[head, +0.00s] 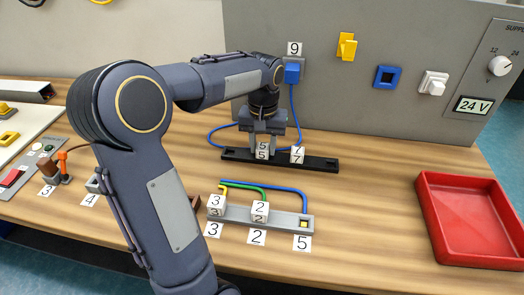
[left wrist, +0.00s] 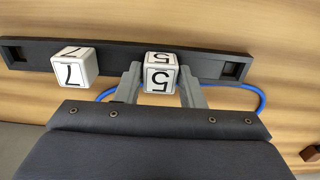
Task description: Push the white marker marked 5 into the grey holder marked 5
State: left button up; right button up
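The white marker marked 5 (head: 262,151) stands at the black rail (head: 322,163) and also shows in the left wrist view (left wrist: 159,73). My left gripper (head: 265,147) points down over it, with one finger (left wrist: 131,82) and the other (left wrist: 189,85) on opposite sides of the marker. Whether the fingers press on it or leave small gaps is unclear. The grey holder (head: 283,219) lies nearer to me; its right-hand position, by the label 5 (head: 302,242), shows a yellow square and no marker. My right gripper is out of view.
A white marker marked 7 (head: 297,154) stands beside marker 5 on the rail. White markers 3 (head: 217,205) and 2 (head: 260,211) sit in the grey holder. A blue cable (head: 225,128) loops behind the rail. A red tray (head: 441,214) stands at the right.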

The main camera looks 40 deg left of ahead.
aim_at(263, 146)
pick_arm(q)
jog(key=c, duration=0.6)
jog(key=shift+r+p, duration=0.45)
jog(key=shift+r+p, duration=2.3)
jog(key=shift+r, duration=0.15)
